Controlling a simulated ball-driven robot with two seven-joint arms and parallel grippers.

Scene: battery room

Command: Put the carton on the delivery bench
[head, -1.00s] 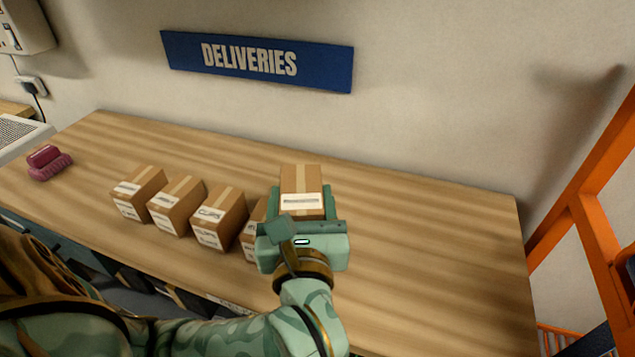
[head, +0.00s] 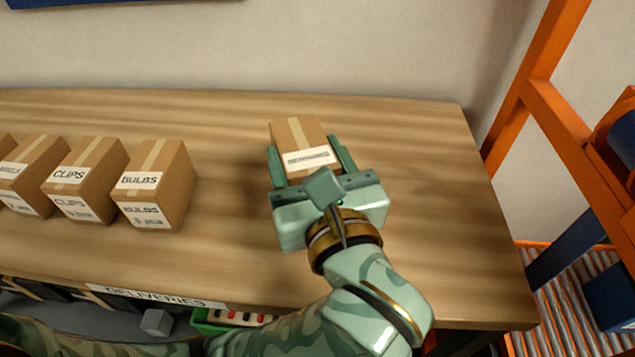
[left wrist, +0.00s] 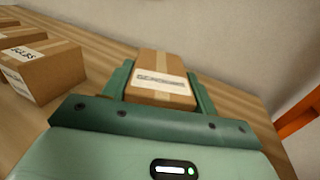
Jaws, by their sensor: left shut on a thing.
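My left gripper (head: 312,160) is shut on a brown carton (head: 297,132) with a pale tape strip and a white label that is too blurred to read. The fingers lie along the carton's left and right sides. The carton also shows between the fingers in the left wrist view (left wrist: 165,68). It is over the wooden delivery bench (head: 420,150), right of the bench's middle; I cannot tell whether it touches the top. A plate reading DELIVERIES (head: 155,296) is on the bench's front edge. My right gripper is not in view.
A row of several similar cartons stands to the left on the bench, including one marked BULBS (head: 158,180) and one marked CLIPS (head: 85,178). The bench top right of the held carton is clear. An orange rack (head: 565,125) stands beyond the right end.

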